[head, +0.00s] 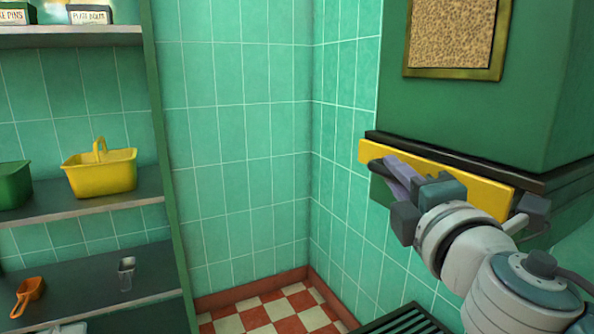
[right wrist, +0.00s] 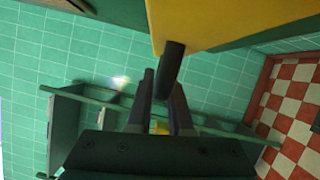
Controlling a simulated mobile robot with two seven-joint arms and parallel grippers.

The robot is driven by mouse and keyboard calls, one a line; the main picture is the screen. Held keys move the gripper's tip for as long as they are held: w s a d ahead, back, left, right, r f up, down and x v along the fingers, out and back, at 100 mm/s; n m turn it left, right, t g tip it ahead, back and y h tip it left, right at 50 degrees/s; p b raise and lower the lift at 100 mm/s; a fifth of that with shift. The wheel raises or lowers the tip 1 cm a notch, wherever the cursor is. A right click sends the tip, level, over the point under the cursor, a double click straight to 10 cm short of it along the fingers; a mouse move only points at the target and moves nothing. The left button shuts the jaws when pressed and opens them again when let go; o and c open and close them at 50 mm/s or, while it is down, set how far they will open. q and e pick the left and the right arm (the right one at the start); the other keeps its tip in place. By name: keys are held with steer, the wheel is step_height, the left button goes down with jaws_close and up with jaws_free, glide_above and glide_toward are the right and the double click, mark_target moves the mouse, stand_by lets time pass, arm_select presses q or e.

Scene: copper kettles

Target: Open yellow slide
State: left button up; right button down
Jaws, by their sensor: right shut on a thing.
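The yellow slide (head: 440,175) is a long flat yellow panel set under the black ledge of a green cabinet at the right in the head view. Its yellow face fills the top of the right wrist view (right wrist: 220,20). A short dark handle (right wrist: 171,65) sticks out from it near its left end. My right gripper (head: 388,172) is at that end of the slide, shut on the handle, and its fingers (right wrist: 160,95) point at the slide in the right wrist view. My wrist hides part of the slide's right half. My left gripper is not in view.
The green cabinet (head: 480,120) carries a framed speckled panel (head: 451,38). A shelf unit (head: 90,206) at the left holds a yellow basket (head: 100,174), a green bin (head: 14,186) and an orange scoop (head: 29,292). A dark slatted surface (head: 405,321) lies below my right arm. The checkered floor corner looks clear.

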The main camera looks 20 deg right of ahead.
stand_by(0.3)
steer(key=a+b, duration=0.2)
steer(key=a, duration=0.8)
steer(key=shift+s+a, duration=0.3)
steer(key=shift+s, duration=0.1)
steer(key=c, duration=0.8)
jaws_free()
steer(key=shift+c, duration=0.2)
steer(key=shift+d, duration=0.1)
